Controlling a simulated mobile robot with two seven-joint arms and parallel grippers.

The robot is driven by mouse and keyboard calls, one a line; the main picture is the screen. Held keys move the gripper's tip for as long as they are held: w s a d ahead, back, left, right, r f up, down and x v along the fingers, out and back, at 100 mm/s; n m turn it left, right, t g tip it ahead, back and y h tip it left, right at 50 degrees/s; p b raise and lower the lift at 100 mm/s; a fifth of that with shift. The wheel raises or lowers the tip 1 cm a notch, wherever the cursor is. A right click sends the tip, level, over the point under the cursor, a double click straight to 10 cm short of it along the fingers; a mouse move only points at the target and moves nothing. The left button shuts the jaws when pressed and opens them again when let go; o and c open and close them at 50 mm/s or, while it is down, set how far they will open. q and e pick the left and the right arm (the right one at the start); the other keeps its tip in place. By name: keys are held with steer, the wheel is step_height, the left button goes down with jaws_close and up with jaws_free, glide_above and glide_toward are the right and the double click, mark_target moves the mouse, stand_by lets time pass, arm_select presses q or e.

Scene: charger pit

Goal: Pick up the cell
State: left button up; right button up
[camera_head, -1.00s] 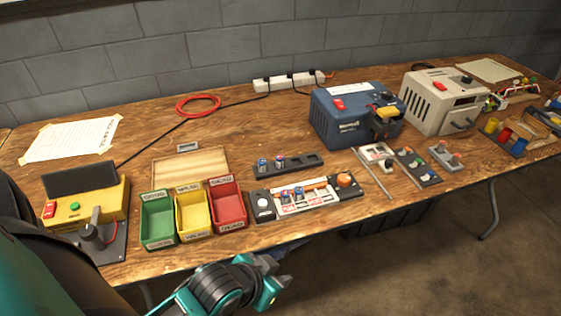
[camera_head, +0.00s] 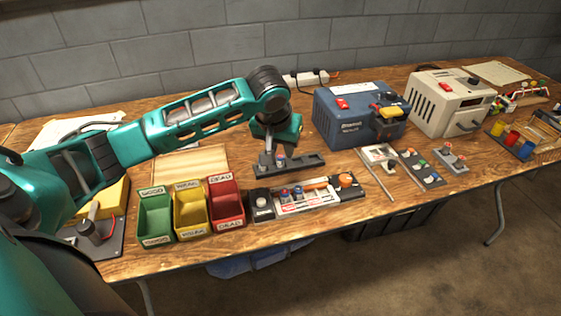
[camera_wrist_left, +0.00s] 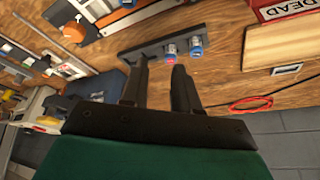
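A dark rack (camera_head: 303,162) on the table holds small upright cells. One cell (camera_head: 281,160) shows just under my left gripper (camera_head: 275,148); another is hidden by it in the head view. In the left wrist view, two cells with blue-grey tops (camera_wrist_left: 170,51) (camera_wrist_left: 195,45) stand side by side in the rack (camera_wrist_left: 140,52). My left gripper (camera_wrist_left: 160,65) is open, its two dark fingers apart and pointing at the rack. The nearer cell lies just beyond the gap between the fingertips; no contact is visible. My right gripper is not in view.
Green (camera_head: 155,218), yellow (camera_head: 191,208) and red (camera_head: 227,202) bins stand left of a tester panel (camera_head: 305,197) in front of the rack. A blue machine (camera_head: 358,115) stands close behind to the right. A wooden board (camera_head: 190,161) lies left.

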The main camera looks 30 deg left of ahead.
arm_select(q)
steer(key=w+a+r+n, duration=0.1)
steer(key=a+r, duration=0.1)
steer(key=a, duration=0.1)
steer(key=b, duration=0.2)
glide_above(280, 157)
steer(key=s, duration=0.2)
steer(key=f, duration=0.6)
steer(key=shift+s+d+f, duration=0.1)
steer(key=shift+d+f, duration=0.25)
steer(key=shift+w+a+f, duration=0.1)
steer(key=shift+w+f, duration=0.15)
steer(key=shift+f, duration=0.3)
steer(key=b+x, duration=0.1)
steer(key=x, duration=0.2)
steer(key=shift+w+f, duration=0.15)
steer(key=shift+f, duration=0.15)
steer(key=shift+w+a+f, duration=0.1)
steer(key=shift+f, duration=0.15)
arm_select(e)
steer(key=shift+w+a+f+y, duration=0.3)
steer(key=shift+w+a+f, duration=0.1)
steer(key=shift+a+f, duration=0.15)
arm_select(q)
jaws_close()
